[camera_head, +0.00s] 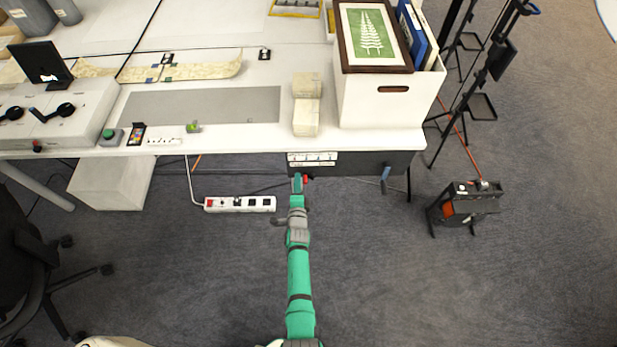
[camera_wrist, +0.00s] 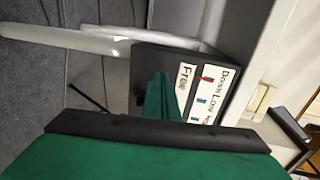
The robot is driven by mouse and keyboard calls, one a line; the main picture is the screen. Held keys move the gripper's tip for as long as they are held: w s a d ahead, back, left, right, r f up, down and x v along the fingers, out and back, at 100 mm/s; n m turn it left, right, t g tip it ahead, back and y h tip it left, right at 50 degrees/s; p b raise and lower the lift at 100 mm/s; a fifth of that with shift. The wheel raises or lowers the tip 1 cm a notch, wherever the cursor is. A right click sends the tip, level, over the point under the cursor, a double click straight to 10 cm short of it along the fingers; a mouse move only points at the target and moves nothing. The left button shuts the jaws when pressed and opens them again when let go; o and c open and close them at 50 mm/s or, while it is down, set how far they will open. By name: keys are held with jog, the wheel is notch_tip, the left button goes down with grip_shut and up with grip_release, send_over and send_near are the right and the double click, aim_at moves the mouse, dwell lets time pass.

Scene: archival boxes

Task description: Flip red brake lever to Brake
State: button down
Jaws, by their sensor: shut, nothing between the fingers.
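A dark control box (camera_head: 350,163) is mounted under the front edge of the white desk, with white label strips (camera_head: 312,158) on its front. In the wrist view the box (camera_wrist: 150,62) shows labels reading "Free" and "Down Low", with red and blue marks. A small red part (camera_head: 308,179), likely the brake lever, shows just right of my gripper (camera_head: 297,181). I cannot tell if they touch. My green gripper is shut and empty, its fingertips (camera_wrist: 160,95) in front of the box in the wrist view. The fingers and palm hide part of the box, and no "Brake" label is legible.
A blue lever (camera_head: 385,178) hangs below the box's right end. A white power strip (camera_head: 240,204) lies on the carpet to the left. A white archival box (camera_head: 390,100) stands on the desk above. A black and orange device (camera_head: 463,205) stands on the floor at right.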

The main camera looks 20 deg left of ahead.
jog(key=shift+w+a, duration=0.1)
jog(key=shift+w, duration=0.3)
jog(key=shift+w+d, duration=0.25)
jog(key=shift+d, duration=0.55)
jog(key=shift+w+d, duration=0.25)
jog(key=shift+d, duration=0.55)
jog(key=shift+w+d, duration=0.25)
jog(key=shift+d, duration=0.55)
jog(key=s, duration=0.7)
jog(key=shift+s, duration=0.15)
